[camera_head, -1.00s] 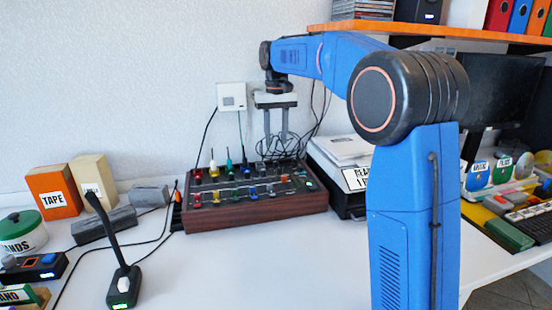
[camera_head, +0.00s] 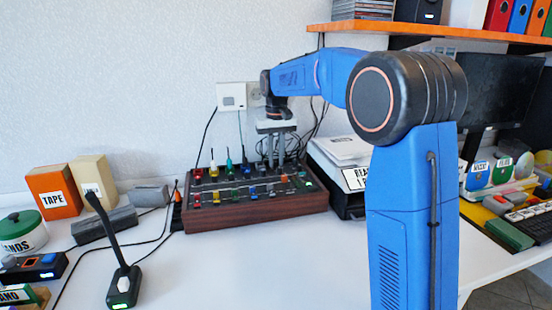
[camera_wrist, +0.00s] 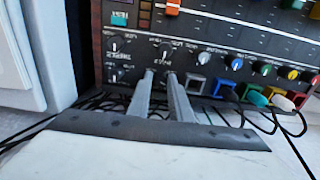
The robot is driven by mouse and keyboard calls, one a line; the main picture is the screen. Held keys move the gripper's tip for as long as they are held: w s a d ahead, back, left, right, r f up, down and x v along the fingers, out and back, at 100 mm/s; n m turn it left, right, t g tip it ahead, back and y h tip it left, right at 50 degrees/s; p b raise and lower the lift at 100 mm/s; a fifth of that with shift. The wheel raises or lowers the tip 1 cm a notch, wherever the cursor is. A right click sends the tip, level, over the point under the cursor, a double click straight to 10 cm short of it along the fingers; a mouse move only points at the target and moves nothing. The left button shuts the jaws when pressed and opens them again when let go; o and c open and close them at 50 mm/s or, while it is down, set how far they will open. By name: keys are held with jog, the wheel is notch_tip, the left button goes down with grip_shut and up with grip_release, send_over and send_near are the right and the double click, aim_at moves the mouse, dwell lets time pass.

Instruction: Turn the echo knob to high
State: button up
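The mixer console (camera_head: 255,209) has wooden sides and a dark panel with several coloured knobs and sliders. It sits against the wall. My gripper (camera_head: 276,165) points down over its back right part. In the wrist view the two fingers of my gripper (camera_wrist: 161,74) are apart, with a narrow gap between the tips. The tips are close to the panel, beside small dark knobs with white marks, such as an upper knob (camera_wrist: 165,46) and a left knob (camera_wrist: 115,43). Any knob between the tips is mostly hidden.
A printer-like box (camera_head: 345,192) with papers stands close to the console's right. Cables run behind the console. A desk microphone (camera_head: 122,280) stands at the front left. An orange tape box (camera_head: 52,191) is at the left. The white table in front of the console is clear.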

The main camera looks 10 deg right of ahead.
grip_shut()
jog(key=m, duration=0.4)
jog(key=shift+m, duration=0.4)
jog(key=o, duration=0.6)
grip_release()
jog(key=shift+c, duration=0.2)
